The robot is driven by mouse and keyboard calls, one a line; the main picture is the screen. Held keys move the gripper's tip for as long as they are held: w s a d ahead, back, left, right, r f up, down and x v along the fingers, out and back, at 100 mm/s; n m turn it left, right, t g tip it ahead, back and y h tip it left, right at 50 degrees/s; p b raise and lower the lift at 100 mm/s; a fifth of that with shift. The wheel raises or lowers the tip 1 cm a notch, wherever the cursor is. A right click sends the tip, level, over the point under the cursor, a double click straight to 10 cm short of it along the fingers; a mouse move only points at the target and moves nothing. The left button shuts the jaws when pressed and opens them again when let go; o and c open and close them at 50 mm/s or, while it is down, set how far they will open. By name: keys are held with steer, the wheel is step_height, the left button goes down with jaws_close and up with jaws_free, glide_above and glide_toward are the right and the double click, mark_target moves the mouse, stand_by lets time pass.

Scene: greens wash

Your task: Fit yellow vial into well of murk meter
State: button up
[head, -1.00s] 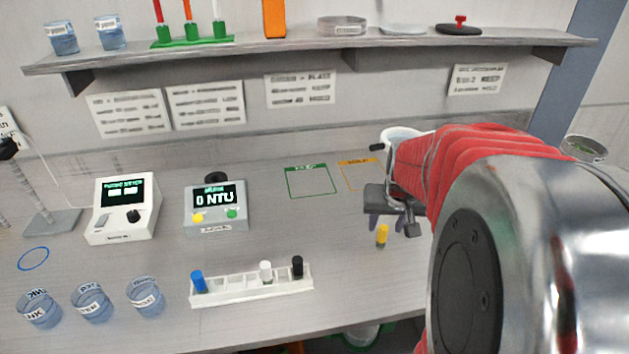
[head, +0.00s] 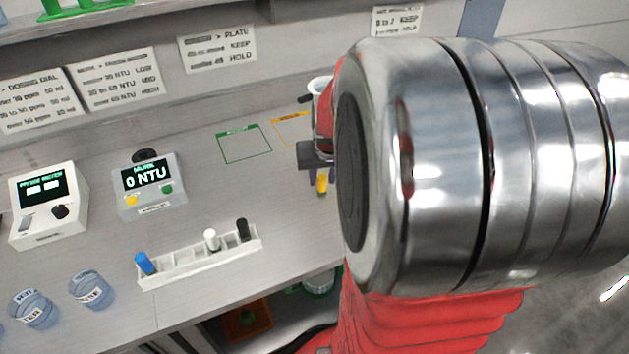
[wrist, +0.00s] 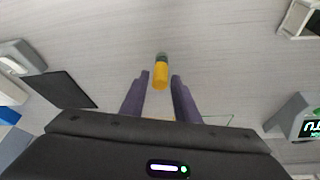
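The yellow vial (head: 322,183) stands on the grey bench, right of the murk meter (head: 150,190). The meter reads 0 NTU and has a dark round well (head: 145,156) on top that looks empty. My gripper is mostly hidden behind my arm in the head view. In the wrist view my gripper (wrist: 160,76) is open. Its fingers are on either side of the yellow vial (wrist: 161,74), with a gap on both sides. The vial sits at the fingertips and is not held. The meter's edge shows at right in the wrist view (wrist: 309,125).
A white rack (head: 200,262) holding blue, white and black vials stands near the bench's front edge. Another meter (head: 48,205) and glass beakers (head: 91,290) are at left. Green (head: 244,144) and orange outlines mark the bench behind. Bench between meter and vial is clear.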

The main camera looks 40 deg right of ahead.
mark_target(323, 178)
jaws_close()
step_height(323, 178, up, 10)
stand_by(0.8)
stand_by(0.4)
